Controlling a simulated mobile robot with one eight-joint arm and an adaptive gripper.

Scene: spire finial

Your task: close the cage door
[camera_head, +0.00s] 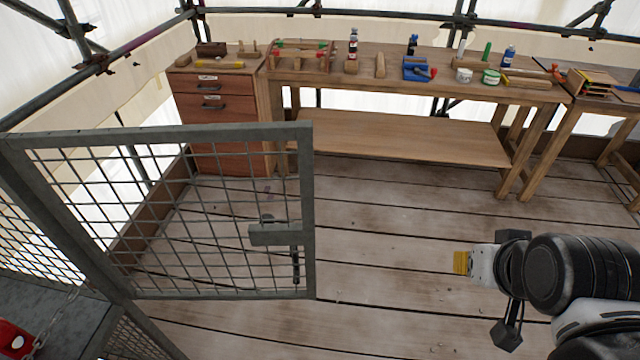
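The cage door (308,200) is a grey metal frame with wire mesh, at the left of the head view. It stands swung out over the plank floor, its left side at the cage post (60,215). A latch plate with a handle (275,234) sits near its free right edge. My gripper (462,262) is at the lower right, well apart from the door, with its yellow-tipped end pointing left. It touches nothing that I can see. Its fingers are seen from the side, so I cannot tell whether they are open.
A long wooden workbench (400,88) with tools and bottles stands at the back. A drawer cabinet (215,118) is behind the door. Another table (600,95) is at the right. The plank floor (390,230) between door and gripper is clear. A chain (55,312) hangs lower left.

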